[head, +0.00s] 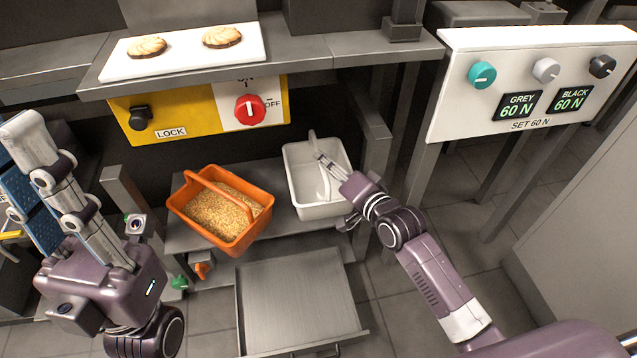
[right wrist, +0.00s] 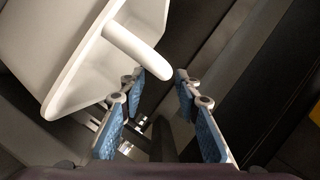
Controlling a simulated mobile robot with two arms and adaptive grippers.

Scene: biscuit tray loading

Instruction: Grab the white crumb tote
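The white crumb tote (head: 306,205) stands on the low shelf, right of the orange tote, with its handle (head: 314,147) raised. In the right wrist view the white tote (right wrist: 60,45) fills the upper left, and its rounded handle (right wrist: 140,50) extends toward the gap between my fingertips. My right gripper (head: 322,160) is over the white tote at the handle. Its blue-padded fingers (right wrist: 160,75) are apart, with nothing clamped between them. My left gripper (head: 30,140) is raised at the far left, away from the tote; its finger gap is unclear.
An orange tote (head: 232,243) holds golden crumbs beside the white one. A metal drawer or tray (head: 295,300) extends below the shelf. A white board (head: 185,58) with two biscuits lies above a yellow lock panel (head: 190,112). A force-setting panel (head: 540,85) is at right.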

